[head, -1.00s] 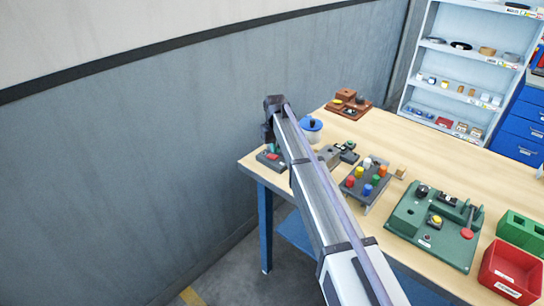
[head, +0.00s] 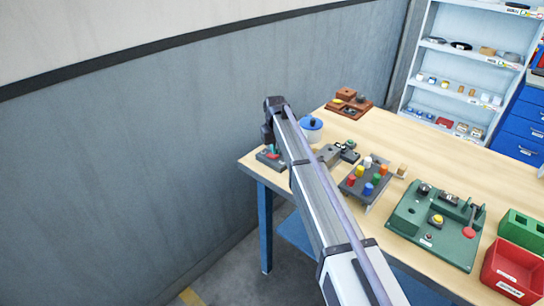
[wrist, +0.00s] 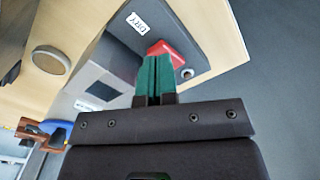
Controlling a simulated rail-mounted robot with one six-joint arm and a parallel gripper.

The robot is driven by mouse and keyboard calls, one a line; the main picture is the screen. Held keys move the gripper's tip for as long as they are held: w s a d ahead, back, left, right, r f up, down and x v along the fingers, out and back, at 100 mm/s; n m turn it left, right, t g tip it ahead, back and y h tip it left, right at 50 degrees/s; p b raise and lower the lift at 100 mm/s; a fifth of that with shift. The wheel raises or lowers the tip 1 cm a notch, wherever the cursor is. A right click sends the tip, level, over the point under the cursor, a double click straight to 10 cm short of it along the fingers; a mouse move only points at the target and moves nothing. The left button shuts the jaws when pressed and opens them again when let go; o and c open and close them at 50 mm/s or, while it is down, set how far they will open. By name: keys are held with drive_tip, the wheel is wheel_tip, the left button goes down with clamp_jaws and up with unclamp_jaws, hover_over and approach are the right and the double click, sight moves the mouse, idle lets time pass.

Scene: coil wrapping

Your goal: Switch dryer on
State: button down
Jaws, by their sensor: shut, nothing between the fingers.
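The dryer is a dark grey box with a white "DRY" label and a red switch (wrist: 172,52). Its box shows in the wrist view (wrist: 188,24) and at the table's left corner in the head view (head: 264,162). My gripper (wrist: 155,60) has green fingers that are shut together and empty. The fingertips are right at the red switch and cover part of it; I cannot tell whether they touch or press it. A small round silver fitting (wrist: 187,73) sits beside the switch. In the head view my gripper (head: 277,152) points down over the dryer.
A grey block (head: 329,154) and a blue-lidded pot (head: 311,135) stand close to the dryer. A panel with coloured pegs (head: 352,187) and a green fixture (head: 405,222) lie further right. The wall (head: 140,190) is left of the table.

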drive_tip(key=shift+f+b, duration=0.75)
drive_tip(key=shift+f, duration=0.05)
wheel_tip(320, 180, up, 7)
drive_tip(key=p, duration=0.7)
drive_tip(key=shift+r, duration=0.15)
drive_tip(key=s+d+m, duration=0.1)
drive_tip(key=s+d, duration=0.7)
drive_tip(key=s, duration=0.4)
drive_tip(key=s+d+m, duration=0.2)
drive_tip(key=s+d, duration=0.6)
drive_tip(key=s, duration=0.5)
drive_tip(key=s+d+m, duration=0.1)
drive_tip(key=s+d, duration=0.7)
drive_tip(key=s, duration=0.4)
drive_tip(key=shift+s+m, duration=0.25)
drive_tip(key=shift+m, duration=0.15)
